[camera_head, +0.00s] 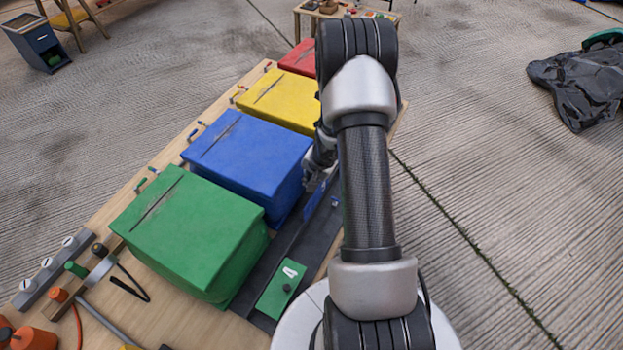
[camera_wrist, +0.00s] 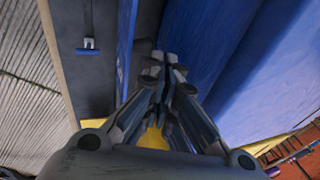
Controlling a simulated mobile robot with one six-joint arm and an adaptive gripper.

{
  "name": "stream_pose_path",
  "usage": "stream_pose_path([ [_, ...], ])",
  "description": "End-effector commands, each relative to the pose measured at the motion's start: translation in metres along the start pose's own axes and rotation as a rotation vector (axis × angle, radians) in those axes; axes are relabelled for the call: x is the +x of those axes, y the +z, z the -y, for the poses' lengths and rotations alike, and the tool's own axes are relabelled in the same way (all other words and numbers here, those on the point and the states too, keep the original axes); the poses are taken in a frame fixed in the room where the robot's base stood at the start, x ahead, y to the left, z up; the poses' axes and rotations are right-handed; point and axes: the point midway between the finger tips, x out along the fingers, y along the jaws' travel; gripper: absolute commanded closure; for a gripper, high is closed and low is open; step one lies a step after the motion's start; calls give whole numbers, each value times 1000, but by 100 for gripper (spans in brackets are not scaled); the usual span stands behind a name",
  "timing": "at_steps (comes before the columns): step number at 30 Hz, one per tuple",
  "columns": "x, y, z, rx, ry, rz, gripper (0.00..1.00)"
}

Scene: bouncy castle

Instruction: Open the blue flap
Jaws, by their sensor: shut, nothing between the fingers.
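The blue box (camera_head: 250,153) stands on the wooden table between the green and yellow ones. The blue flap (camera_head: 314,204) shows as a narrow blue strip at its right side, partly hidden by my arm. In the wrist view it is a thin blue panel (camera_wrist: 126,45), seen nearly edge-on. My gripper (camera_head: 311,172) is low beside the box's right face, partly covered by my arm. In the wrist view its shut, empty fingers (camera_wrist: 158,68) lie between the panel and the large blue box face (camera_wrist: 215,40). Whether they touch either is unclear.
A green box (camera_head: 190,230), a yellow box (camera_head: 282,98) and a red box (camera_head: 300,57) share the table. A green panel (camera_head: 281,288) with a knob lies on the dark strip. A small blue hook (camera_wrist: 89,45) is on the dark surface.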

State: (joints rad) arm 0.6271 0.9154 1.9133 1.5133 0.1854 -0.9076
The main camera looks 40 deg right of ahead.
Motion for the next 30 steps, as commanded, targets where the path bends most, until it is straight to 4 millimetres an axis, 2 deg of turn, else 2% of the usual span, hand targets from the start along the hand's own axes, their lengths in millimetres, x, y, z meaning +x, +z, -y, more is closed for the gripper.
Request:
stream_pose_path([
  [5,-24,-3,11,-5,-2,-1,100],
  [15,-98,-6,26,-5,-3,-2,100],
  [18,-114,-5,28,-5,-2,-1,100],
  [24,-130,-4,30,-4,-1,0,100],
  [30,-132,-4,30,-4,-1,1,100],
])
